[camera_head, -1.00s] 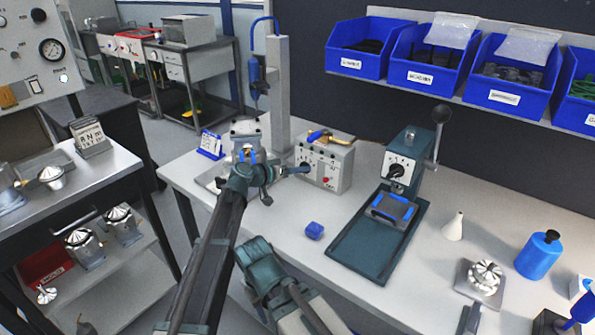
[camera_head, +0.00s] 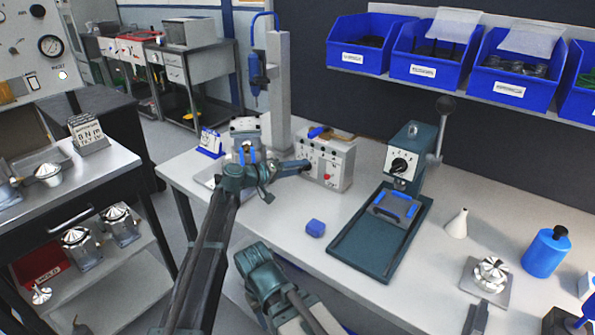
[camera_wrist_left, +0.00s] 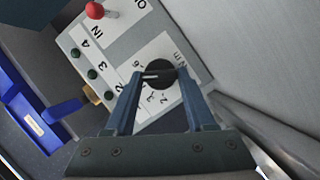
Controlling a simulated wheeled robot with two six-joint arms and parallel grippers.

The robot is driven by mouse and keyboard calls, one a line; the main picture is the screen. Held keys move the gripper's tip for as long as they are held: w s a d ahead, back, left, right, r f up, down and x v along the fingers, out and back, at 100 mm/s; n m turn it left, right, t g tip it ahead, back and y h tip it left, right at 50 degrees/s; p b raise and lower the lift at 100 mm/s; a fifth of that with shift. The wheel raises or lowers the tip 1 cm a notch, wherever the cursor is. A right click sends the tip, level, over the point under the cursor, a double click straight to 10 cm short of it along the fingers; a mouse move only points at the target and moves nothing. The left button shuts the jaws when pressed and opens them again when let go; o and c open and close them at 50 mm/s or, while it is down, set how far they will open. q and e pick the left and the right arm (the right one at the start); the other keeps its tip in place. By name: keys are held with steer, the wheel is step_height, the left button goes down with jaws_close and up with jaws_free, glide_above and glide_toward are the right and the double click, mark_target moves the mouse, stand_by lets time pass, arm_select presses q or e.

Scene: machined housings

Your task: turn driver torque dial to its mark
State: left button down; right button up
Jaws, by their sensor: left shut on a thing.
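The driver control box (camera_head: 328,165) is a pale box on the workbench, with a red knob and small buttons on its front. Its torque dial (camera_wrist_left: 162,82) is a black round knob on a white scale plate, seen in the left wrist view. A pale pointer line on the knob points left in that view; the exact mark it meets is too small to read. My left gripper (camera_head: 303,167) reaches the box's left side. In the left wrist view my left gripper (camera_wrist_left: 160,78) is shut on the dial, its two fingers on either side. My right gripper is out of view.
A blue driver (camera_head: 257,75) hangs on a post behind the box. A green press (camera_head: 402,160) stands to the right. Blue bins (camera_head: 360,48) line the shelf. The bench between block and box is clear.

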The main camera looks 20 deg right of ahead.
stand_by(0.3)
arm_select(q)
steer(key=shift+c, duration=1.2)
jaws_free()
steer(key=p+v, duration=0.2)
steer(key=v, duration=1.2)
steer(key=shift+f+p, duration=0.15)
steer(key=shift+p, duration=0.15)
